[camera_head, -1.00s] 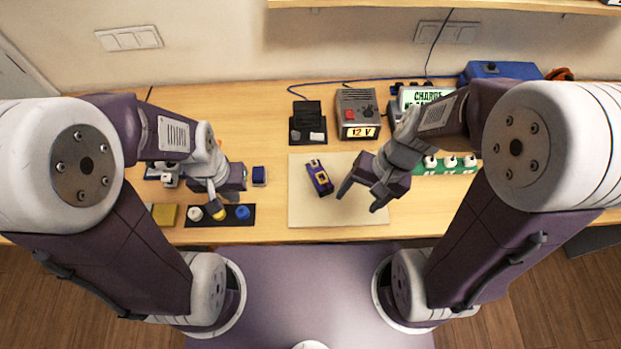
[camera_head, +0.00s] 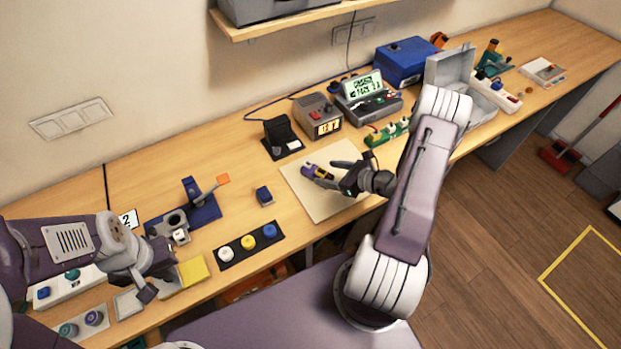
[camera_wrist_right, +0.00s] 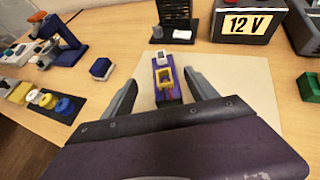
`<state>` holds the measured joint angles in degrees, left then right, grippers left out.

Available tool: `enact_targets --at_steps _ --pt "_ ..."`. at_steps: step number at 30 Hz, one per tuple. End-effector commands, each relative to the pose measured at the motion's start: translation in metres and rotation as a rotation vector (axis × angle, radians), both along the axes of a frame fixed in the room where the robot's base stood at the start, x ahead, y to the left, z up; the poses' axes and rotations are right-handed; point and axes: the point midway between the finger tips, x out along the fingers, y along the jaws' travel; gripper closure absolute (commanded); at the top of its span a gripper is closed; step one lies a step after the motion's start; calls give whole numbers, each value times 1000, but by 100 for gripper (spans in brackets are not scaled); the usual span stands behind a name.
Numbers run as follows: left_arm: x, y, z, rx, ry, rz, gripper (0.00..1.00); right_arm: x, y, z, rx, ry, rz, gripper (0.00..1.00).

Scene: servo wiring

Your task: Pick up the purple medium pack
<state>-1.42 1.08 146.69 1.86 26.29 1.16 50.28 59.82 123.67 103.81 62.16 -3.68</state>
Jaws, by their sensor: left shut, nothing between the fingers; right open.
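The purple pack (camera_head: 317,172), with yellow on top, lies on the beige mat (camera_head: 301,194) in the head view. In the right wrist view the purple pack (camera_wrist_right: 166,86) lies between and ahead of the two fingers, with a yellow square and a pale connector on it. My right gripper (camera_head: 336,178) is open beside the pack, its fingers pointing left toward it; in the right wrist view the gripper (camera_wrist_right: 168,92) has nothing held. My left gripper (camera_head: 150,290) is shut and empty at the left of the bench, near the yellow block.
A black stand (camera_head: 282,138) and a grey 12 V box (camera_head: 318,115) stand behind the mat. A small blue block (camera_head: 264,195) and a black tray with coloured knobs (camera_head: 228,254) lie left. A green terminal strip (camera_head: 388,132) is right. The mat's front is clear.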

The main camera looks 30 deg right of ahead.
Motion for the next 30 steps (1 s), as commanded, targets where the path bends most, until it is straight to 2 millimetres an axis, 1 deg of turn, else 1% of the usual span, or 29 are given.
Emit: enact_targets --at_steps 2,5,11,17,21,24,27,30 --pt "0 0 0 0 0 0 100 -2 -6 1 0 0 -16 33" --pt "0 0 2 0 0 0 100 0 -4 0 0 0 -13 33" --pt "0 0 12 0 0 0 100 24 9 -13 -2 0 -9 33" --pt "0 0 14 0 0 0 100 32 12 -18 -3 0 -11 33" --pt "0 0 29 0 0 0 100 52 24 -25 -1 1 -8 33" --pt "0 0 30 0 0 0 100 65 29 -35 -3 0 -9 33" --pt "0 0 30 0 0 0 100 70 31 -39 -2 -1 -11 33" --pt "0 0 29 0 0 0 100 71 31 -40 -2 -1 -12 33"
